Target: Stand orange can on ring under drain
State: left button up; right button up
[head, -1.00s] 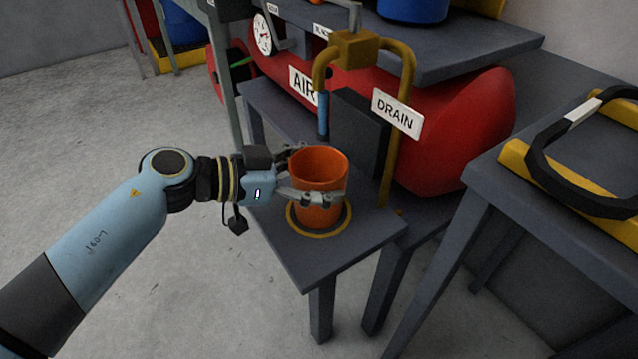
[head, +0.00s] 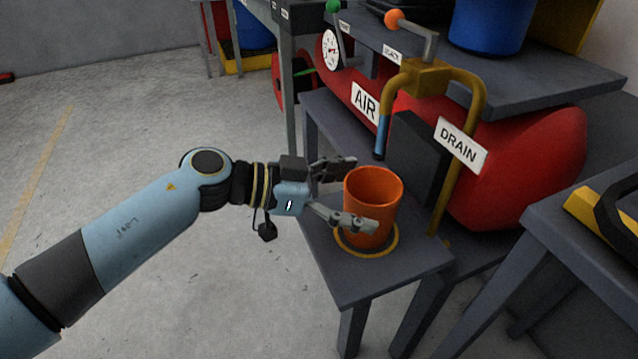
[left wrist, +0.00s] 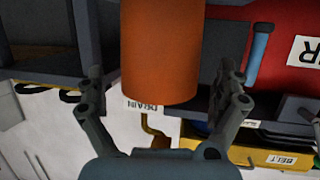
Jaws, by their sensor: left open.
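The orange can (head: 374,196) stands upright on the small grey table, inside the yellow ring (head: 372,252) marked on its top. The drain pipe (head: 478,118) with the DRAIN sign (head: 461,145) rises behind the can, and its blue-tipped spout (head: 381,137) hangs behind and above it. My left gripper (head: 344,194) is open at the can's left side, with one finger in front of it and one behind. In the left wrist view the can (left wrist: 162,50) sits between the two spread fingers (left wrist: 163,97), with gaps on both sides. My right gripper is not in view.
A red AIR tank (head: 520,170) lies behind the small table (head: 345,285). A grey shelf (head: 540,80) with a blue container (head: 488,25) is above it. Another grey table (head: 580,235) stands at the right.

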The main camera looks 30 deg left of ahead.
pick_arm(q)
jog(key=p+v, duration=0.2)
jog(key=v, duration=0.7)
jog(key=a+f+n+t+y, duration=0.3)
jog(key=a+f+n+y, duration=0.4)
jog(key=f, duration=0.6)
jog(key=s+a+f+n+g+y, duration=0.1)
jog(key=s+a+f+y, duration=0.15)
jog(key=s+f, duration=0.4)
jog(key=s+a+f+n+g+y, duration=0.15)
jog(key=s+a+f, duration=0.25)
jog(key=f, duration=0.5)
jog(key=s+d+f+g, duration=0.2)
jog(key=s+f+g, duration=0.1)
jog(key=s, duration=0.7)
jog(key=s+d+f+g, duration=0.1)
jog(key=s+f+g, duration=0.2)
jog(key=s, duration=0.7)
jog(key=s+d+f+g+y, duration=0.1)
jog(key=s+d+f+g, duration=0.1)
jog(key=s+f, duration=0.4)
jog(key=s+g, duration=0.1)
jog(key=s, duration=0.3)
jog(key=shift+d+f, duration=0.2)
jog(key=shift+d, duration=0.1)
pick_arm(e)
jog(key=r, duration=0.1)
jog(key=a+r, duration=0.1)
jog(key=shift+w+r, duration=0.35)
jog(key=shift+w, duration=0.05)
